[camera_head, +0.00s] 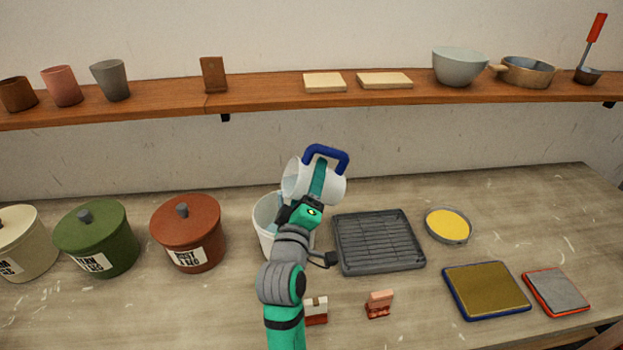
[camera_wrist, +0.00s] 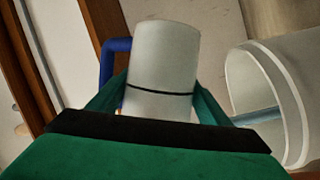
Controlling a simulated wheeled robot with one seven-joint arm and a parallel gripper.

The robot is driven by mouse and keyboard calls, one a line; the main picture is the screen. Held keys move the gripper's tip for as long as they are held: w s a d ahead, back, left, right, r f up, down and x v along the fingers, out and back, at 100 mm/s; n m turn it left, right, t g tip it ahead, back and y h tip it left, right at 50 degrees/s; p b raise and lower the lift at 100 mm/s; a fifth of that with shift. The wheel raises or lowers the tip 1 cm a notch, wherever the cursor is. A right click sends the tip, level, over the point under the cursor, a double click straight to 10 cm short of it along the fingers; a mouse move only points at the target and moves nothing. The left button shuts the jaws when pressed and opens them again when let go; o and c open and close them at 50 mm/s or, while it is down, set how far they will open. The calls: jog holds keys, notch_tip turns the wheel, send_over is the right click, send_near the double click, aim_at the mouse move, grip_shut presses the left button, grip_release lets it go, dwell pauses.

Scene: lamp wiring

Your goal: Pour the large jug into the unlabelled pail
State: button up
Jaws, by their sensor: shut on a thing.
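The large jug is a white jug (camera_head: 331,187) with a blue handle, tilted far over to the left above the white pail. It also shows in the wrist view (camera_wrist: 160,75), between my gripper's green fingers. My gripper (camera_head: 318,185) is shut on the jug's body. The white pail (camera_head: 264,238) stands on the counter below and left of the jug, with no label visible on it. In the wrist view the pail (camera_wrist: 290,95) is at the right, with a bluish streak at its opening. My arm hides part of the pail, and the jug's mouth is hard to see.
Labelled lidded pots, red (camera_head: 187,238), green (camera_head: 97,240) and cream (camera_head: 28,245), stand left of the pail. A dark rack tray (camera_head: 421,262) lies close on the right, with a yellow-filled bowl (camera_head: 448,226) beyond. A wooden shelf (camera_head: 260,97) runs above.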

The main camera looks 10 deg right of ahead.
jog(key=f+n+t, duration=0.1)
jog(key=n, duration=0.1)
jog(key=a+f+n+y, duration=0.1)
jog(key=n, duration=0.1)
jog(key=shift+a+t, duration=0.2)
jog(key=shift+t, duration=0.2)
jog(key=n, duration=0.1)
jog(key=a+r+n+t+y, duration=0.1)
jog(key=n, duration=0.1)
jog(key=a+n, duration=0.1)
jog(key=n, duration=0.1)
jog(key=shift+s+r+t+y, duration=0.15)
jog(key=shift+r+t+y, duration=0.05)
jog(key=shift+t+y, duration=0.1)
jog(key=shift+a+r+n+y, duration=0.15)
jog(key=shift+a+n+y, duration=0.15)
jog(key=shift+n, duration=0.4)
jog(key=shift+a+r+n+y, duration=0.1)
jog(key=shift+a+n+y, duration=0.15)
jog(key=shift+n, duration=0.45)
jog(key=shift+a+t, duration=0.1)
jog(key=shift+t, duration=0.2)
dwell(0.5)
